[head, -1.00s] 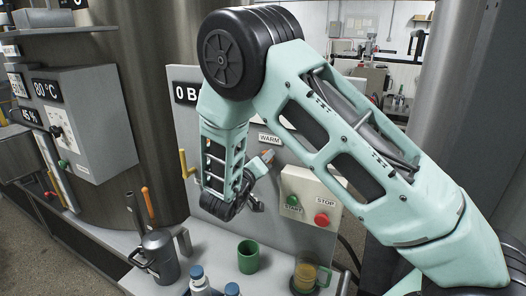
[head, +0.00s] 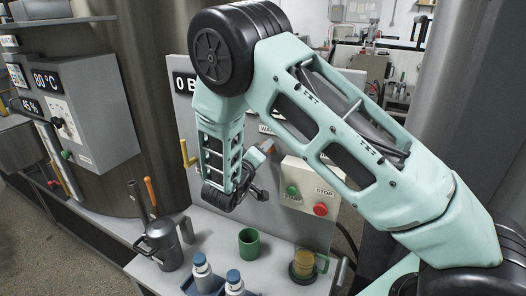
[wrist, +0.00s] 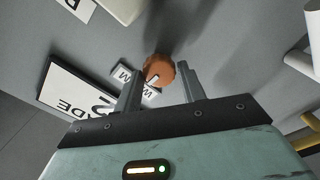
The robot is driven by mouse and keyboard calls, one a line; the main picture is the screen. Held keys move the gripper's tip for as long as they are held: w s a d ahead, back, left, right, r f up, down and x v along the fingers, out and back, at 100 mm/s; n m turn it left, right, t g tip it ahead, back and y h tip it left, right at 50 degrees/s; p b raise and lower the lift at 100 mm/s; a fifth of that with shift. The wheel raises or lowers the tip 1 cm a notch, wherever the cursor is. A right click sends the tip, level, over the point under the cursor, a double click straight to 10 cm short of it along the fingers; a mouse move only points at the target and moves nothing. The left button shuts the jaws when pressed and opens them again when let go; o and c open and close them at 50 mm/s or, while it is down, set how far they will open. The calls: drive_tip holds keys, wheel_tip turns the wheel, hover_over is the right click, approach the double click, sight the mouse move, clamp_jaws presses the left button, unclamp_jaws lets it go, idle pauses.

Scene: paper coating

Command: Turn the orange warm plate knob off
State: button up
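The orange knob (head: 267,146) is on the upright grey panel, below the WARM label (head: 266,129), which my arm partly covers in the head view. In the wrist view the orange knob (wrist: 158,72) appears between and slightly beyond my fingertips, with a pale pointer mark on its face. My gripper (wrist: 160,84) is open, with one finger on each side of the knob's outline; contact is not visible.
START (head: 292,190) and STOP (head: 320,209) buttons sit right of the knob. A yellow lever (head: 186,154) is at its left. Below stand a green cup (head: 249,243), a grey jug (head: 163,244), blue-capped bottles (head: 200,262) and a glass mug (head: 304,264).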

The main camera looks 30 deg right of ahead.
drive_tip(key=shift+o, duration=1.1)
drive_tip(key=b+v, duration=0.6)
drive_tip(key=v, duration=1.1)
drive_tip(key=shift+a, duration=0.25)
drive_tip(key=shift+s, duration=0.1)
